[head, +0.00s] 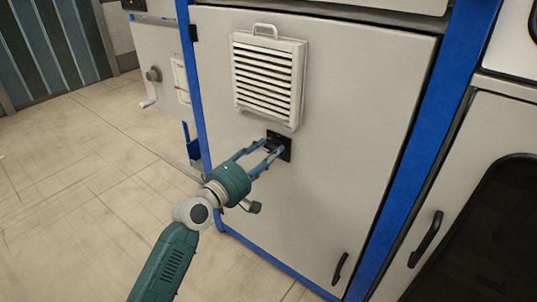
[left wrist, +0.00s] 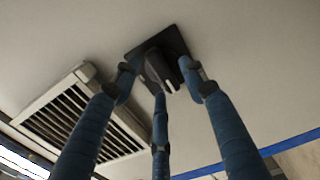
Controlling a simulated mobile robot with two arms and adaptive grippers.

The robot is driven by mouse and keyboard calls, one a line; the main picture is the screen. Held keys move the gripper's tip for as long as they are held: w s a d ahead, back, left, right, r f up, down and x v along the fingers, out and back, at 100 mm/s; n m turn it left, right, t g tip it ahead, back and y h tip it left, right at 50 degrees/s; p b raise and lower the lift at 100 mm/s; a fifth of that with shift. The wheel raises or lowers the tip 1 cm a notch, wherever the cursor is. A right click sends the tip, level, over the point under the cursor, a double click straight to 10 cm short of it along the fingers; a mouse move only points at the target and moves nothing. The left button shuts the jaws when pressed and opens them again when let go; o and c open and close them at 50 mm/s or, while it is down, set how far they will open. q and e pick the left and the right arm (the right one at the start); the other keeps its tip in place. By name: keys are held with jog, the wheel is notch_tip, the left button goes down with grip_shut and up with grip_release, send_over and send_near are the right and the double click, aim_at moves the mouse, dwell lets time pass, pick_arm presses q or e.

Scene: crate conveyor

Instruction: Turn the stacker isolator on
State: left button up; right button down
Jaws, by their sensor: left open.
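The isolator is a black square plate (head: 287,154) on the pale cabinet door, just below the vent; I take it for the stacker isolator, as no label is readable. In the left wrist view its dark rotary knob (left wrist: 157,66) stands out from the plate (left wrist: 165,42), with a pale mark at the end towards the lower right. My left gripper (head: 272,147) is open at the plate. Its three blue fingers (left wrist: 158,80) are spread around the knob, and I cannot tell whether any touches it. In the head view the fingers mostly hide the knob. My right gripper is not in view.
A white louvred vent (head: 268,78) juts from the door just above the isolator. Blue frame posts (head: 414,130) flank the door, and a black handle (head: 340,268) is at its lower right. A crank (head: 150,88) sits on the unit behind. The floor (head: 80,190) at left is clear.

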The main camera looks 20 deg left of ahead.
pick_arm(q)
jog(key=shift+w+d, duration=0.15)
jog(key=shift+w, duration=0.15)
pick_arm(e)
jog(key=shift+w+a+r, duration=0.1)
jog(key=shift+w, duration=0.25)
pick_arm(q)
grip_shut()
